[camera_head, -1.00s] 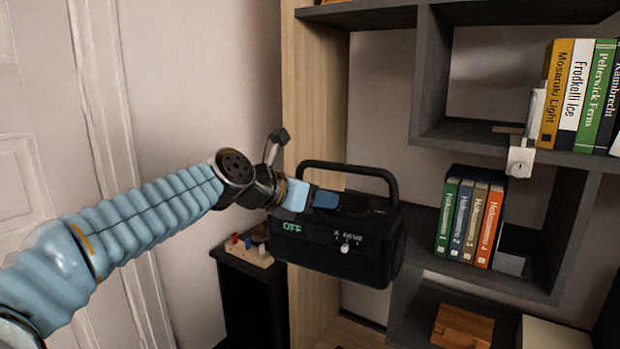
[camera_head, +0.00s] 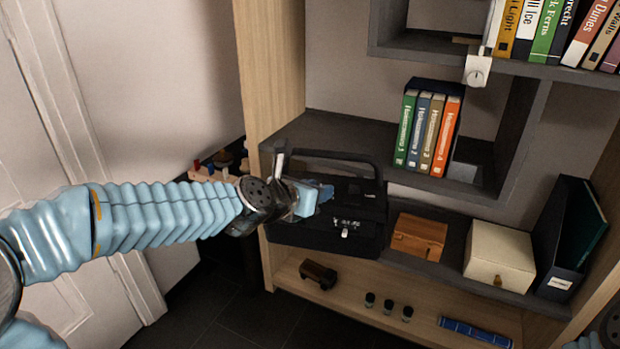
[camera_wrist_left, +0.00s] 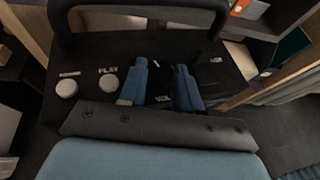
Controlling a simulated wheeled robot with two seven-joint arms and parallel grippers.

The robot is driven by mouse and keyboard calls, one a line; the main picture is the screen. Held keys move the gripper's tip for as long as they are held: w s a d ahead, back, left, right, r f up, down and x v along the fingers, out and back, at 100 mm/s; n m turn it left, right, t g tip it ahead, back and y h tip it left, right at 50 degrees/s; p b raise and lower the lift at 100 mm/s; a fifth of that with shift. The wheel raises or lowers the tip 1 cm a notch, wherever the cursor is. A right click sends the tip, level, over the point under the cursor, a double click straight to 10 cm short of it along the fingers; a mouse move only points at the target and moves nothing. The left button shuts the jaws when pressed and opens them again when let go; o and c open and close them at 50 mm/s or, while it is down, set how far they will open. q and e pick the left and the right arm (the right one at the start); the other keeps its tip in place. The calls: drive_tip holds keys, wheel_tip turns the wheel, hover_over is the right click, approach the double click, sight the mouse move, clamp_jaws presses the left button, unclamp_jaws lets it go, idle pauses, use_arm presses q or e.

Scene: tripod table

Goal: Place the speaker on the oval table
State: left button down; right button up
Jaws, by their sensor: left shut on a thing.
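The black speaker (camera_head: 350,222) with its carry handle is in the middle of the head view, in front of the shelf unit. My left gripper (camera_head: 318,197) is at its upper left part and is shut on it. In the left wrist view the blue fingers of the left gripper (camera_wrist_left: 160,88) lie against the dark top of the speaker (camera_wrist_left: 95,62), beside two round knobs. The handle arches above them. Whether the speaker touches the shelf behind it cannot be told. No oval table can be made out. A small part of my right arm shows at the lower right; its gripper is out of view.
The shelf unit (camera_head: 275,70) fills the middle and right. It holds books (camera_head: 430,135), a wooden box (camera_head: 419,235), a cream box (camera_head: 499,255) and a dark file holder (camera_head: 570,235). Small items lie on the bottom shelf. Dark floor (camera_head: 245,312) is clear at lower left.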

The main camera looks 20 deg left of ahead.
use_arm(q)
drive_tip(key=d+f+y, duration=0.1)
drive_tip(key=d+f, duration=0.3)
drive_tip(key=f, duration=0.5)
drive_tip(key=d+f+n+y, duration=0.1)
drive_tip(key=d+f, duration=0.4)
drive_tip(key=f, duration=0.5)
drive_tip(key=d+f+n, duration=0.1)
drive_tip(key=d+f, duration=0.4)
drive_tip(key=f, duration=0.4)
drive_tip(key=shift+d+f+y, duration=0.15)
drive_tip(key=shift+d+y, duration=0.1)
drive_tip(key=shift+y, duration=0.15)
